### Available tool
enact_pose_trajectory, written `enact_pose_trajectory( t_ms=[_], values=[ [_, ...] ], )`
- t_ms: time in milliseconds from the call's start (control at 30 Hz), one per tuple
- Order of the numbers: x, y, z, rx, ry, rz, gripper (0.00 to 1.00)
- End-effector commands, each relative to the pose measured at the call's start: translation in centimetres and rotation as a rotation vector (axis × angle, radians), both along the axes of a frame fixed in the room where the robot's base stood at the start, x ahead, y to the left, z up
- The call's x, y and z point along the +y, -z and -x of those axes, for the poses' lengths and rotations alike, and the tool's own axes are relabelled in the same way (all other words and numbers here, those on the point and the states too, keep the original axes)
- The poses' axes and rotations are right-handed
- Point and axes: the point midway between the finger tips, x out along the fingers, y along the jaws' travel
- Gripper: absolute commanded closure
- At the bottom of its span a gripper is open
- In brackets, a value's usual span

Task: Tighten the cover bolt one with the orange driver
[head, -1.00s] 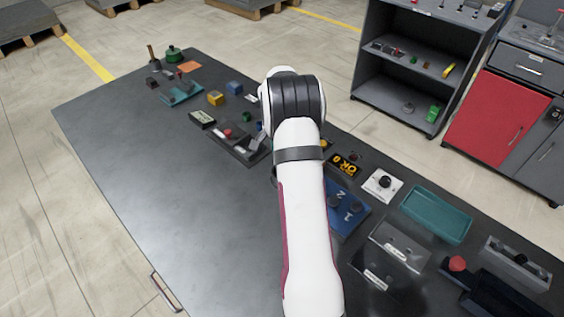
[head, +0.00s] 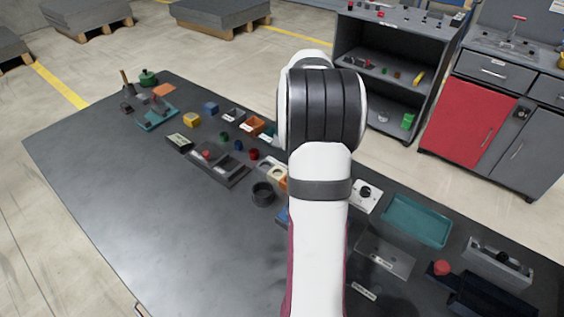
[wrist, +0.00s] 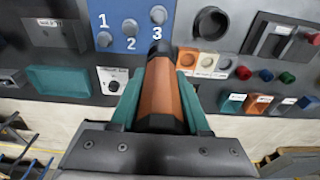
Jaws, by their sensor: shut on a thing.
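My gripper (wrist: 161,88) is shut on the orange driver (wrist: 160,92), whose orange and black handle lies between the two teal fingers in the wrist view. The driver's dark front end overlaps the lower edge of the blue cover plate (wrist: 117,8), near the numeral 3. I cannot tell whether it touches the plate. Two similar heads sit by the 2 and 3. In the head view my arm hides the gripper, the driver and most of the plate.
A black ring-shaped holder (head: 263,194) stands left of my arm. A white block with a black knob (head: 366,194) and a teal tray (head: 417,222) lie to the right. Coloured bins (head: 254,125) line the back edge. The table's left front (head: 110,215) is clear.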

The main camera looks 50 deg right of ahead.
Motion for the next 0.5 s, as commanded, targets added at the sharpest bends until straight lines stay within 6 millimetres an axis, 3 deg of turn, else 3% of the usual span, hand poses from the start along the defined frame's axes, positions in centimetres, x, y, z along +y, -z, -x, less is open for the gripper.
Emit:
enact_pose_trajectory(
  t_ms=[333, 500],
  values=[
    [-1.6, 0.0, 9.9, 0.001, 0.004, 0.000, 1.00],
    [-1.5, 0.2, 12.1, 0.000, 0.001, 0.001, 1.00]
  ],
)
